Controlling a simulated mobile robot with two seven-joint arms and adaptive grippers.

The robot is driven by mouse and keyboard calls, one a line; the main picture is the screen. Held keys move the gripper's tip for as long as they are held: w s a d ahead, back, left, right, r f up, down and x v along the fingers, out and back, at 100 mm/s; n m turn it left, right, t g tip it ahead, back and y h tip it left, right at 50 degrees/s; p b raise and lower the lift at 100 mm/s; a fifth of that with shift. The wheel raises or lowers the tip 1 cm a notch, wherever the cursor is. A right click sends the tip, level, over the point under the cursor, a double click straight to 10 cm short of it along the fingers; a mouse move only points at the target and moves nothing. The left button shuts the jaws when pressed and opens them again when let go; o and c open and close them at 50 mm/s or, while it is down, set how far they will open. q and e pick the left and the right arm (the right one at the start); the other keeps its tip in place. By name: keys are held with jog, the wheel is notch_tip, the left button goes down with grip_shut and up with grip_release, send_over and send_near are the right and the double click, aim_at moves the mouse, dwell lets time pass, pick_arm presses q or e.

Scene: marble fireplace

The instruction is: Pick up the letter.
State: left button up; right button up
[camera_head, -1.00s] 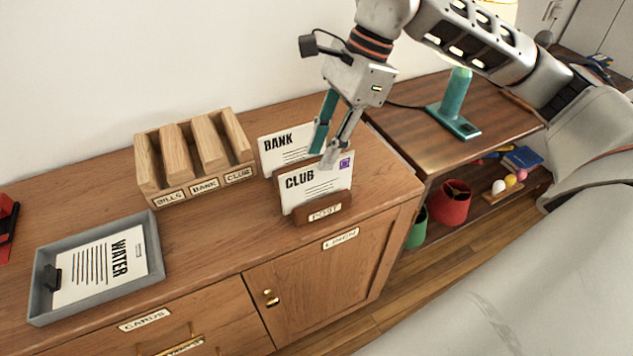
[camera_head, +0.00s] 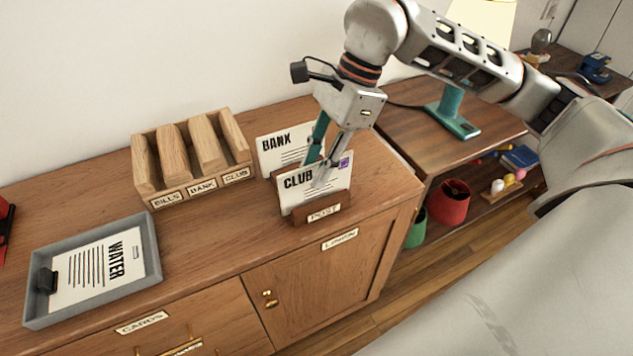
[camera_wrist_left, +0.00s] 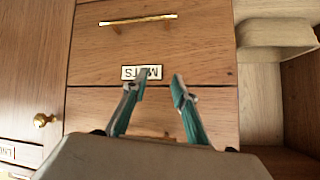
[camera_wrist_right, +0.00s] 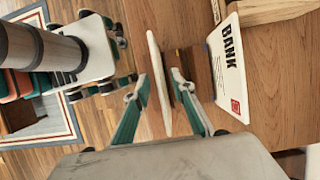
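The white CLUB letter (camera_head: 312,187) stands upright in the front of the wooden POST holder (camera_head: 318,214). The BANK letter (camera_head: 283,146) stands behind it; its lettering also shows in the right wrist view (camera_wrist_right: 231,70). My right gripper (camera_head: 315,172) is at the CLUB letter's top edge, one finger on either side. In the right wrist view the letter (camera_wrist_right: 158,85) shows edge-on between the spread fingers, with gaps visible at both sides. My left gripper (camera_wrist_left: 157,88) is open and empty, facing a drawer front with an upside-down label; it is not in the head view.
A wooden sorter (camera_head: 193,160) labelled BILLS, BANK and CLUB stands left of the holder. A grey tray (camera_head: 150,255) with a WATER letter lies at the left. The cabinet top between them is clear. A lamp with a teal base (camera_head: 453,120) stands right.

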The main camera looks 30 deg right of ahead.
pick_arm(q)
jog(key=shift+s+f, duration=0.15)
jog(key=shift+s, duration=0.1)
jog(key=shift+s, duration=0.1)
pick_arm(e)
grip_shut()
jog(key=shift+r, duration=0.1)
